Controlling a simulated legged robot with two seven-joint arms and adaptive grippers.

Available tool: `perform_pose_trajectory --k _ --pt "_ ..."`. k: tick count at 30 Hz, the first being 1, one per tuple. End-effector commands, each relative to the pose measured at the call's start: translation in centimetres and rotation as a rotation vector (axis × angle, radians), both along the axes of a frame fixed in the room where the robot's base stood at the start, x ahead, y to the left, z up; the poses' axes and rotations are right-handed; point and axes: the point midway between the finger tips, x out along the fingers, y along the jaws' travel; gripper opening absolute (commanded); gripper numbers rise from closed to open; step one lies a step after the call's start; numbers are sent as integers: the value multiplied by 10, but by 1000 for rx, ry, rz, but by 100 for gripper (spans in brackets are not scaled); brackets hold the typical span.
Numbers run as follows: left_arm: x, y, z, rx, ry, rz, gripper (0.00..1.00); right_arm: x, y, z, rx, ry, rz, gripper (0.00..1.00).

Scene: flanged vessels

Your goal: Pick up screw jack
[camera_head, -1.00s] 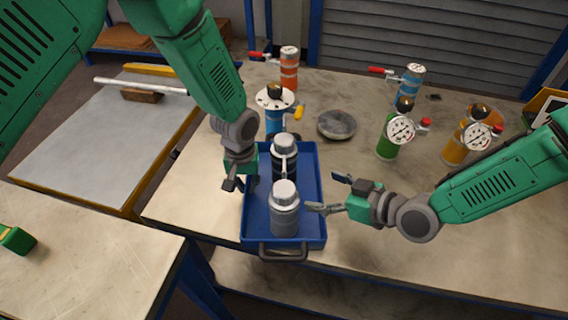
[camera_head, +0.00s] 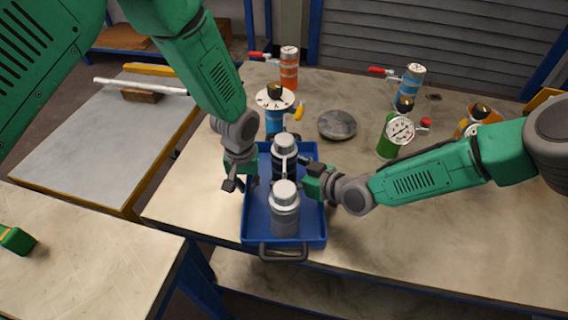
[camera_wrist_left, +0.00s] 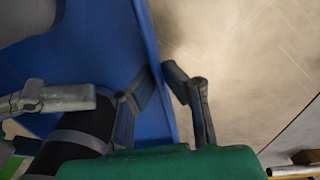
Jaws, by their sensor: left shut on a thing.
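Two capped metal cylinders stand upright in a blue tray (camera_head: 313,226): a grey one (camera_head: 285,216) in front and a black one with a silver cap (camera_head: 284,150) behind. I cannot tell which is the screw jack. My left gripper (camera_head: 242,185) is at the tray's left rim; in the left wrist view its fingers (camera_wrist_left: 158,82) are shut on the blue tray wall, one on each side. My right gripper (camera_head: 308,186) is over the tray's right side, close to the cylinders; its fingertips are hidden. A black body (camera_wrist_left: 90,124) shows beside the left gripper in the wrist view.
Behind the tray stand a blue vessel with a white flange (camera_head: 274,112), a round grey plate (camera_head: 337,124), and orange (camera_head: 289,72), blue (camera_head: 411,84) and green (camera_head: 387,142) cylinders. The table right of the tray is clear in front.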

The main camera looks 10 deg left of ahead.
Motion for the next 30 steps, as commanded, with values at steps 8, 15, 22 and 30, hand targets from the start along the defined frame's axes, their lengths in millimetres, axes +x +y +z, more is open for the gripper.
perform_pose_trajectory --k 8,15,22,30 --pt "-1 0 -1 1 2 -1 0 3 5 -2 0 0 -1 80" --pt "-1 0 -1 0 3 -1 0 3 4 -2 0 0 -1 6" --pt "-1 0 -1 0 3 -1 0 4 5 0 3 -5 -1 2" --pt "-1 0 -1 0 3 -1 0 4 0 13 2 -5 -2 2"
